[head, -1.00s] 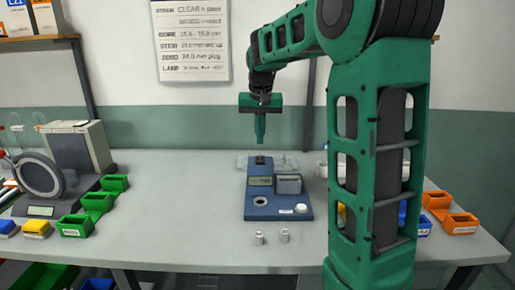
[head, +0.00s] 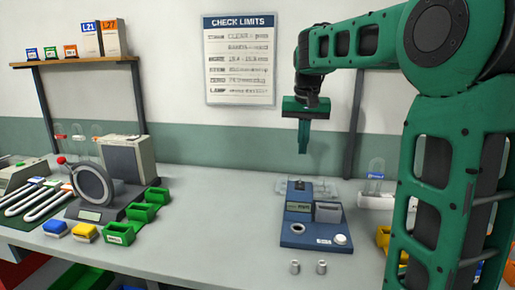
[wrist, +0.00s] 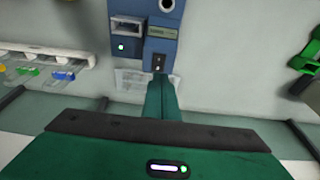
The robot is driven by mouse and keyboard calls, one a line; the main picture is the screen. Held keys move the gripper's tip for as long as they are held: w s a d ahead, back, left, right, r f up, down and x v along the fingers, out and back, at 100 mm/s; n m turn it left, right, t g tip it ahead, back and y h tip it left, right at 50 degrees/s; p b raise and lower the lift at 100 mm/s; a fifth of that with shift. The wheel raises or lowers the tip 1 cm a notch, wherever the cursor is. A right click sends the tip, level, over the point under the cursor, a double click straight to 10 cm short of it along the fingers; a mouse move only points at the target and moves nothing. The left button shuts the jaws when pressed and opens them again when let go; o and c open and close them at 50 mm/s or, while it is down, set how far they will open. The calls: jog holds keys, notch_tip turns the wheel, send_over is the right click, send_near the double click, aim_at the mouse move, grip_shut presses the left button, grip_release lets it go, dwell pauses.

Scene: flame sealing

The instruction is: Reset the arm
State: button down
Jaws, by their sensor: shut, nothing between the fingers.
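My gripper (head: 303,148) hangs from my green arm, pointing down, above the back part of the workbench. Its fingers are together with nothing between them. In the wrist view the closed green fingers (wrist: 160,82) point toward the blue device. The blue device (head: 300,238) stands on the bench below and in front of the gripper, clear of it. It has a small display, a round hole and a white round knob. The gripper touches nothing that I can see.
Two small metal cylinders (head: 320,267) stand before the device. Green bins (head: 120,233), a round dial instrument (head: 92,185) and a beige box (head: 128,160) are at left. A clear tray (head: 325,190) lies behind the device. My arm hides part of the right side.

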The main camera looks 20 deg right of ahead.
jog(key=s+a+f, duration=0.1)
jog(key=s+f, duration=0.5)
jog(key=s, duration=0.5)
jog(key=s+a+f+g+y, duration=0.1)
jog(key=s+f, duration=0.5)
jog(key=s, duration=0.5)
jog(key=s+a+f+g, duration=0.1)
jog(key=s+f, duration=0.5)
jog(key=s, duration=0.4)
jog(key=shift+s+a+y, duration=0.1)
jog(key=shift+s+y, duration=0.2)
jog(key=shift+s, duration=0.1)
jog(key=shift+w+f, duration=0.3)
jog(key=shift+w, duration=0.45)
jog(key=shift+s, duration=0.1)
